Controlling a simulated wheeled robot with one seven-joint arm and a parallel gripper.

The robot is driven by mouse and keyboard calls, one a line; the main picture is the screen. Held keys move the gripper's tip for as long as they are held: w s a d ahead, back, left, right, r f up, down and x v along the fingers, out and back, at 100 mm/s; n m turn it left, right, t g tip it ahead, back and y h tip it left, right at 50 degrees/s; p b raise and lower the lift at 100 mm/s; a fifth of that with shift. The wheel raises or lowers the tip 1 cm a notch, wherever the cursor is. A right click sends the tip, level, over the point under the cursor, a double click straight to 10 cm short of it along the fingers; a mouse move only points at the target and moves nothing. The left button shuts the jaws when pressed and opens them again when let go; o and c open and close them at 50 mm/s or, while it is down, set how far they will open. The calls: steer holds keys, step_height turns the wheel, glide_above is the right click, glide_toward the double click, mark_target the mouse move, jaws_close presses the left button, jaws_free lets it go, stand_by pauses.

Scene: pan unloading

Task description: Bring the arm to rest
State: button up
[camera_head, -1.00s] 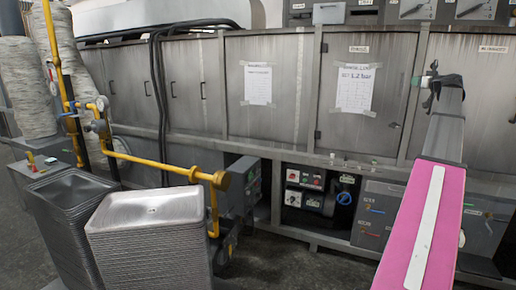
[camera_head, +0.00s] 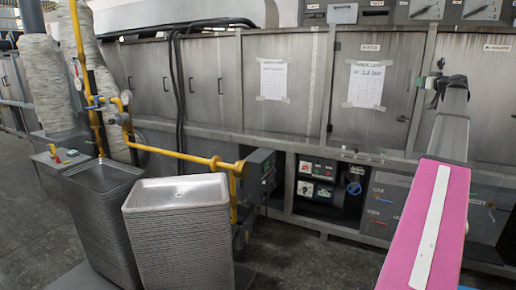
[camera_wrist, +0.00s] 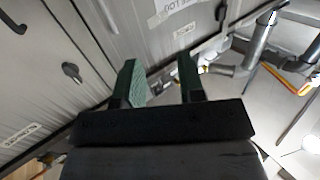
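My gripper shows in the wrist view (camera_wrist: 160,82), with its two green-lined fingers apart and nothing between them. In the head view, my pink and grey arm reaches up the right side, and the small dark gripper (camera_head: 437,82) is at its far end. The gripper is in front of the grey metal cabinets (camera_head: 290,130) and appears clear of them. The fingers are too small to read in the head view.
Two tall stacks of metal pans, a front one (camera_head: 180,235) and one behind it (camera_head: 92,200), stand at the lower left. A yellow pipe (camera_head: 165,152) runs behind them. Grey floor (camera_head: 285,262) is open between the stacks and my arm.

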steer(key=s+a+f+m+g+y, duration=0.15)
steer(key=a+f+g, duration=0.35)
steer(key=a+f, duration=1.35)
steer(key=s+a+f+n+g, duration=0.1)
steer(key=s+a+f+g, duration=0.25)
steer(key=a+f, duration=1.55)
steer(key=s+a+f+g+h, duration=0.1)
steer(key=s+a+f+g, duration=0.1)
steer(key=s+a+f, duration=0.5)
steer(key=s+a+f+g, duration=0.3)
steer(key=s+f, duration=0.1)
steer(key=f, duration=0.6)
steer(key=s+a+f+g+h, duration=0.1)
steer(key=s+a+f, duration=0.1)
steer(key=s, duration=0.3)
steer(key=s+a+f+g+h, duration=0.1)
steer(key=s+a+f, duration=0.2)
steer(key=s, duration=0.3)
steer(key=s+a+f+m+g+h, duration=0.1)
steer(key=s+a+f+g, duration=0.1)
steer(key=s, duration=0.4)
step_height(320, 180, down, 3)
steer(key=shift+a+r, duration=0.15)
steer(key=shift+a, duration=0.45)
steer(key=shift+o, duration=0.3)
